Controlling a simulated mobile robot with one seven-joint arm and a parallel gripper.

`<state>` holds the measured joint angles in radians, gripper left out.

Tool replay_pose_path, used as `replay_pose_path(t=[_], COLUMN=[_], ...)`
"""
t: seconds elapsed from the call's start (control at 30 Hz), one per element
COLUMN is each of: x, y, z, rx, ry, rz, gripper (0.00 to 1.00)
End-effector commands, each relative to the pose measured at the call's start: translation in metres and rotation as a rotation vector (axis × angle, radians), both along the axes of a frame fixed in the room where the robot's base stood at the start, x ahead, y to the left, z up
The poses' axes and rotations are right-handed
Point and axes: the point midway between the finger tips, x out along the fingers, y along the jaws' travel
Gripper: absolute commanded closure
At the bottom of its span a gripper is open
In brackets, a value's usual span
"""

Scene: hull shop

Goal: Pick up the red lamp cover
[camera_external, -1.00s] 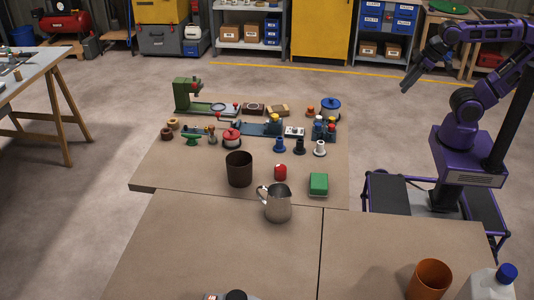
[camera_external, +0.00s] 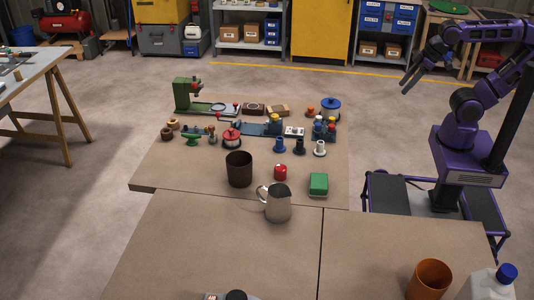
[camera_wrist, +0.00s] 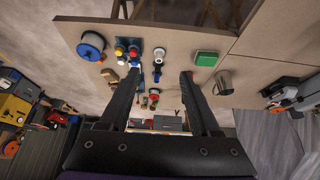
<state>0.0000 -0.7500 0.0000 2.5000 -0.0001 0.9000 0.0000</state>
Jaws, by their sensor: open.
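The red lamp cover seems to be the small red rounded piece (camera_external: 280,172) standing on the brown table, between the dark brown cup (camera_external: 239,168) and the green box (camera_external: 318,184). My gripper (camera_external: 418,76) is high at the upper right, well away from the table pieces. In the wrist view my gripper (camera_wrist: 161,73) is open, with nothing between its fingers touching them. The green box (camera_wrist: 206,58) shows there.
A metal jug (camera_external: 278,203) stands just in front of the red piece. Blue, black and white spools (camera_external: 299,146) and a red-topped piece (camera_external: 231,137) stand behind it. An orange cup (camera_external: 430,279) and a white bottle (camera_external: 492,283) stand front right.

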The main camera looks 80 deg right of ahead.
Motion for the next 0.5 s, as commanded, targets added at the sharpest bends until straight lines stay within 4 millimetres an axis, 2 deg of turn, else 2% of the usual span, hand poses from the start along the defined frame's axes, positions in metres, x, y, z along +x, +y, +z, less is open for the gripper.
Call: replay_pose_path(t=[0.03, 0.13, 0.4, 0.5], x=[0.0000, 0.0000, 0.0006, 0.0100], y=[0.0000, 0.0000, -0.0005, -0.0086], z=[0.0000, 0.0000, 0.0002, 0.0039], rx=[0.000, 0.000, 0.001, 0.014], ry=[0.000, 0.000, -0.002, -0.033], rz=[0.000, 0.000, -0.002, -0.038], gripper=[0.26, 0.09, 0.09, 0.09])
